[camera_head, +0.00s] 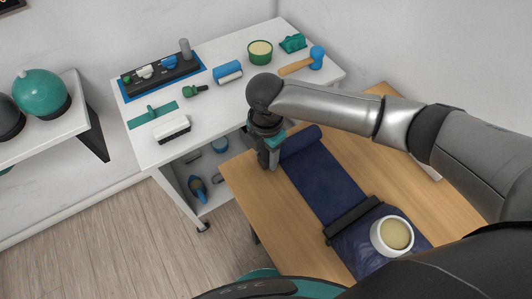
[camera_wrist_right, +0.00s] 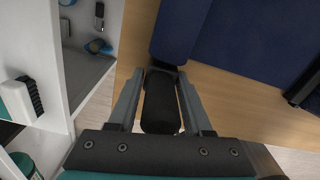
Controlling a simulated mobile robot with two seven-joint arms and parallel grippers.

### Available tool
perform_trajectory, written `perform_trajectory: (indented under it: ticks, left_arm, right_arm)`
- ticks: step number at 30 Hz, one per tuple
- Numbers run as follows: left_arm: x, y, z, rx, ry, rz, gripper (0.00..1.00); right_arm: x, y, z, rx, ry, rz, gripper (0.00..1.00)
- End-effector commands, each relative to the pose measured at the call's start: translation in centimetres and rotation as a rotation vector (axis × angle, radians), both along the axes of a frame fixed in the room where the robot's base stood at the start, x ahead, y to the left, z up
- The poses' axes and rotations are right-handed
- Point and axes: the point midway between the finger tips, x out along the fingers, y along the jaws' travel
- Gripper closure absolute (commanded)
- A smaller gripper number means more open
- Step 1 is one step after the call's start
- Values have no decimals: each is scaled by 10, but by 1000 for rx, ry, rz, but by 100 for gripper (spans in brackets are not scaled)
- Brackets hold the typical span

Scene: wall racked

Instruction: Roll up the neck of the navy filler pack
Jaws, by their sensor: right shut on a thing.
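The navy filler pack (camera_head: 325,185) lies flat across the wooden table. Its far end is a thick navy roll (camera_head: 301,142), also in the right wrist view (camera_wrist_right: 178,30). A black cylindrical grip (camera_wrist_right: 160,105) sticks out from the end of the roll. My right gripper (camera_head: 272,162) stands at the roll's left end, and its fingers are shut on the black grip in the wrist view (camera_wrist_right: 161,100). A black bar (camera_head: 352,220) lies across the pack. A white bowl with beige contents (camera_head: 392,236) sits on the pack's near part. My left gripper is not in view.
A white cart (camera_head: 215,110) behind the table (camera_head: 245,185) carries a green cup (camera_head: 260,52), a blue roller (camera_head: 228,73), a mallet (camera_head: 302,64), a brush (camera_head: 171,128) and a tool rack (camera_head: 160,75). A shelf with round vessels (camera_head: 42,93) is at left.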

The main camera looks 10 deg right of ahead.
Motion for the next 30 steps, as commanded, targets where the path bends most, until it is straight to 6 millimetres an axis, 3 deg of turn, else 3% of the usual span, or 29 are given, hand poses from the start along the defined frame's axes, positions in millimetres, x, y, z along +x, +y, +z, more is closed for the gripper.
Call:
perform_trajectory:
  ticks: [4, 14, 30]
  left_arm:
    - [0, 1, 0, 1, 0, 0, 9]
    - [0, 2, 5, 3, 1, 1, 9]
    - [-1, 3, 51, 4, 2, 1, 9]
  right_arm:
    - [0, 0, 0, -1, -1, 0, 100]
    - [-3, -2, 2, -1, 0, 1, 100]
    - [-49, -19, 3, -3, 2, 2, 100]
